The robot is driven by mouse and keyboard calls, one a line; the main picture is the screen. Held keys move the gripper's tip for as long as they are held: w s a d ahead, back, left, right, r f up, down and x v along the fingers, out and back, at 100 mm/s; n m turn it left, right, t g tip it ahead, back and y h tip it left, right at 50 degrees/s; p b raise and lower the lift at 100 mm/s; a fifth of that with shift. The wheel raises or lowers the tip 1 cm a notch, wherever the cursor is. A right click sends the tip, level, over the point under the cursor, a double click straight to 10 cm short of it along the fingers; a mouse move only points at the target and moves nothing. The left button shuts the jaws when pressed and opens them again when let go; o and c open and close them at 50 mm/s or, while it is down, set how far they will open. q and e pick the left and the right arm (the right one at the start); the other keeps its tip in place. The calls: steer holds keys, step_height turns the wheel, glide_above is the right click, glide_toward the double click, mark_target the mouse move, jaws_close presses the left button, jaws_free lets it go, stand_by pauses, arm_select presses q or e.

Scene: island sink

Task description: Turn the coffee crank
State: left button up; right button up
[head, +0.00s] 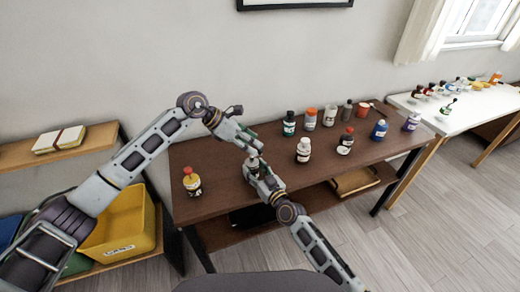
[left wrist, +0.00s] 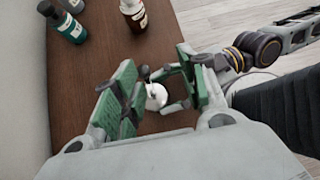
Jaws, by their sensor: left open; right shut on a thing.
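A small coffee grinder (head: 254,161) stands near the front middle of the brown table, mostly hidden by my grippers. In the left wrist view its white round top (left wrist: 156,97) shows, with a small dark part, perhaps the crank, beside it. My right gripper (head: 256,170) is shut on the grinder from the front. My left gripper (head: 247,141) is open above and behind the grinder. In the left wrist view its green-padded fingers (left wrist: 155,88) stand apart on either side of the white top. I cannot tell whether they touch the crank.
A white table (head: 470,112) with small items is at the right.

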arm_select(q)
steer(key=h, duration=0.1)
steer(key=t+h, duration=0.3)
glide_toward(256, 155)
steer(key=shift+a+r, duration=0.1)
steer(key=shift+r, duration=1.45)
steer(key=shift+w, duration=0.1)
steer(key=shift+x, duration=5.95)
jaws_close()
